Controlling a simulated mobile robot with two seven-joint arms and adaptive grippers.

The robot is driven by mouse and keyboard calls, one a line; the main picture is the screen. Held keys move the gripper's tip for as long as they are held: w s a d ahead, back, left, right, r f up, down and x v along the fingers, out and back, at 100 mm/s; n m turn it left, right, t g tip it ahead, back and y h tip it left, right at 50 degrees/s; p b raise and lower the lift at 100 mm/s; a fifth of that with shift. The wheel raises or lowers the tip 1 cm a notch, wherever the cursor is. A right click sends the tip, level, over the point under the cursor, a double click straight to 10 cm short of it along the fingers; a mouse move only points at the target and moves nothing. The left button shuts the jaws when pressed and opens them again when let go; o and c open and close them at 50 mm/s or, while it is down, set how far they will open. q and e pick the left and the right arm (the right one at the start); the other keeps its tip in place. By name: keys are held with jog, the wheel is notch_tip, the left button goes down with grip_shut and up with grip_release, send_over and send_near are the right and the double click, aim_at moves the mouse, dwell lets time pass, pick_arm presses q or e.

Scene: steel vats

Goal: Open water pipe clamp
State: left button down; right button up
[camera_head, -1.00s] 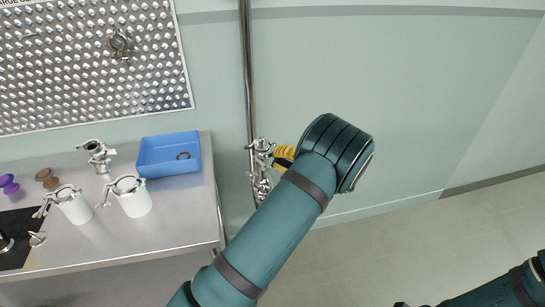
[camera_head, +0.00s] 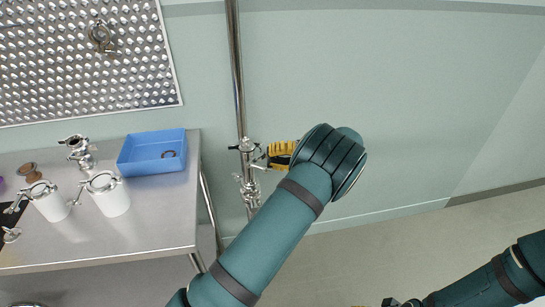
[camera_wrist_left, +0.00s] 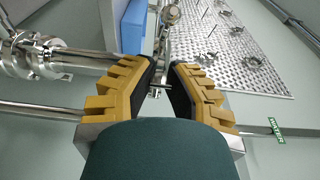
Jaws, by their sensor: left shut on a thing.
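The water pipe clamp (camera_head: 247,150) is a shiny metal fitting on the vertical steel pipe (camera_head: 236,75), right of the table. My left gripper (camera_head: 268,154) reaches it from the right, its yellow fingers beside the pipe. In the left wrist view the yellow fingers (camera_wrist_left: 162,88) close in on a small metal part of the clamp (camera_wrist_left: 155,92), mostly hidden between the tips. The pipe fitting (camera_wrist_left: 35,58) shows at the left there. My right gripper (camera_head: 385,303) is only partly visible at the bottom edge; its fingers are cut off.
A steel table (camera_head: 150,225) stands at the left with a blue tray (camera_head: 150,168) holding a small ring, white vessels (camera_head: 112,200) and metal fittings. A perforated panel (camera_head: 80,85) hangs above it. The wall and floor to the right are clear.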

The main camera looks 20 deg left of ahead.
pick_arm(q)
jog(key=shift+s+f, duration=0.1)
dwell(0.3)
jog(key=c, duration=0.9)
grip_release()
jog(key=shift+o, duration=0.2)
jog(key=shift+d, duration=0.15)
jog(key=v, duration=1.1)
jog(key=shift+w+d, duration=0.25)
jog(key=shift+d, duration=0.1)
